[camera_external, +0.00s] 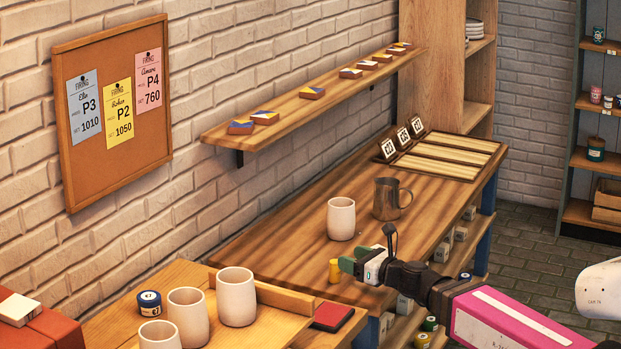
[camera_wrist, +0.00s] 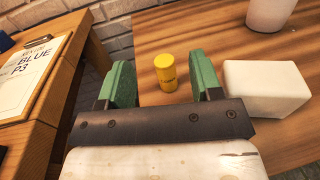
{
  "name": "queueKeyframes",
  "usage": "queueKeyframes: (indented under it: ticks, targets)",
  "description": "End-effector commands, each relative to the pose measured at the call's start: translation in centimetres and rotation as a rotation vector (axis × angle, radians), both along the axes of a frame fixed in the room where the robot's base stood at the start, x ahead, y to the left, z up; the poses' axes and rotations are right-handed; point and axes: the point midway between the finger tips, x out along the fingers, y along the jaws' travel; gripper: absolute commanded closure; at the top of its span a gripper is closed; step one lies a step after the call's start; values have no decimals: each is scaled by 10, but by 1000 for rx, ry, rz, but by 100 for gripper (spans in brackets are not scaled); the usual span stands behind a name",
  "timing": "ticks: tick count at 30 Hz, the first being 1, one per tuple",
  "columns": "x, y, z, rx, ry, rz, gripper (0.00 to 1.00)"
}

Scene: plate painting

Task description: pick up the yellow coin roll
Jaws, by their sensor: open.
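The yellow coin roll (camera_external: 335,271) stands upright near the front left edge of the wooden workbench (camera_external: 290,250). In the wrist view the yellow coin roll (camera_wrist: 166,72) stands between and beyond the two green fingers. My gripper (camera_external: 352,266) is beside the roll, on its right in the external view. My gripper (camera_wrist: 163,85) is open and empty in the wrist view, with a finger on either side of the roll in the picture. I cannot tell whether a finger touches it.
A white block (camera_wrist: 266,88) lies right of my right finger. A white cup (camera_external: 341,218) and a metal mug (camera_external: 390,199) stand behind the roll. White cups (camera_external: 236,297) stand on the nearer table. A clipboard (camera_wrist: 30,75) lies left, across a gap between tables.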

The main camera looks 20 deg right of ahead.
Motion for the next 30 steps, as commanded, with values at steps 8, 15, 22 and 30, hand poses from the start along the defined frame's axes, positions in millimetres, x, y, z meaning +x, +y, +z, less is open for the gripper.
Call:
queueKeyframes:
  ticks: [8, 15, 22, 30]
  targets:
    - [2, 1, -34, 0, 1, 1, 41]
    - [21, 14, -31, -1, -1, 0, 41]
    - [35, 23, -31, -1, -1, 1, 41]
    - [63, 42, -31, 1, -1, 0, 41]
